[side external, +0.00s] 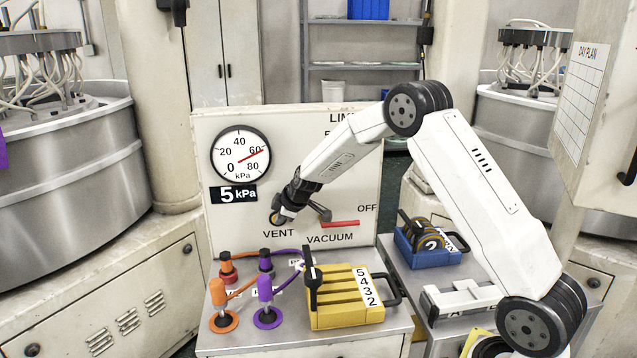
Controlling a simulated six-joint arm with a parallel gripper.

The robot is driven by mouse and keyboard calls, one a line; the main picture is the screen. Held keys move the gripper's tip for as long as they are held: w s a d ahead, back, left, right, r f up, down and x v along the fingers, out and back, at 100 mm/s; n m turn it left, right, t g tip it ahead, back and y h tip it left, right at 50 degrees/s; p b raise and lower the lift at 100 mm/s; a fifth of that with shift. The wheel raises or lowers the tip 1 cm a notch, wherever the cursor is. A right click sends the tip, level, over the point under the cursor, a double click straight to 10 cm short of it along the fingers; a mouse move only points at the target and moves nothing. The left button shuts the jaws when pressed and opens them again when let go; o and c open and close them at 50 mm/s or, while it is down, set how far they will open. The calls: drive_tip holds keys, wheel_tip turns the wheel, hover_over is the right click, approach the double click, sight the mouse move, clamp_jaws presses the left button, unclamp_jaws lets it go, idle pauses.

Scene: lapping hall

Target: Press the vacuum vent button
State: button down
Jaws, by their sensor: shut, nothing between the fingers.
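A cream panel (225,232) stands at the back of the bench, with the word VENT printed low on it. My gripper (277,218) is shut and empty. It points down and left at the panel, just above the word VENT. The vent button is hidden or cannot be made out behind the fingertips, so I cannot tell whether they touch it. A round gauge (241,155) in kPa is at the panel's upper left, its needle a little past 60. A label (233,194) below it reads 5 kPa.
A dark lever (318,210) and a red bar (340,223) sit right of my gripper, near VACUUM and OFF. Orange (217,293) and purple (265,290) hose fittings and a yellow numbered block (345,318) stand below. A blue bin (432,256) is at right.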

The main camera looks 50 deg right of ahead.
drive_tip(key=shift+w+d, duration=0.35)
drive_tip(key=shift+d, duration=0.1)
drive_tip(key=s+a+r, duration=0.4)
drive_tip(key=s+r, duration=0.4)
drive_tip(key=s, duration=0.1)
idle(1.0)
drive_tip(key=shift+s+a, duration=0.1)
drive_tip(key=shift+a, duration=0.05)
